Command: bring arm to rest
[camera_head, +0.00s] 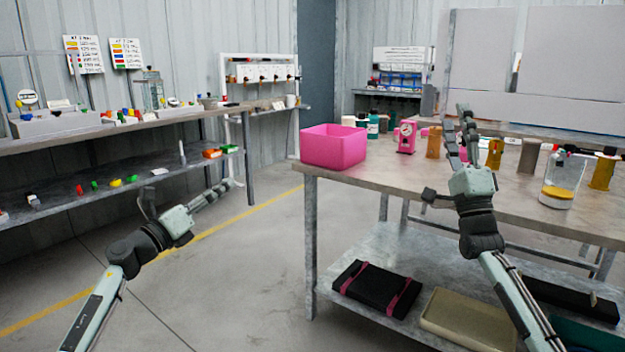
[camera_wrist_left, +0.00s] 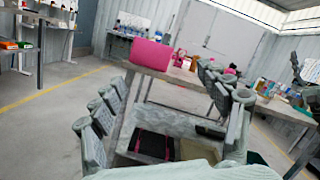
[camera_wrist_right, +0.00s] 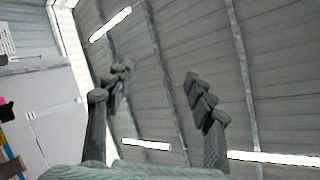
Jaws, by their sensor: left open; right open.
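My left gripper (camera_head: 218,192) is open and empty in the gap between the left shelf bench and the right table. Its spread fingers also show in the left wrist view (camera_wrist_left: 165,110), with the table beyond them. My right gripper (camera_head: 458,135) is raised in front of the right table, with its fingers pointing up. In the right wrist view its fingers (camera_wrist_right: 160,105) are apart with nothing between them, against the ceiling and wall panels.
The right table (camera_head: 350,178) bears a pink bin (camera_head: 333,146), a pink device (camera_head: 406,136), orange-brown pieces and a glass jar (camera_head: 562,180). A black case (camera_head: 377,288) lies on its lower shelf. The left bench (camera_head: 120,132) holds small parts. Floor between them is clear.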

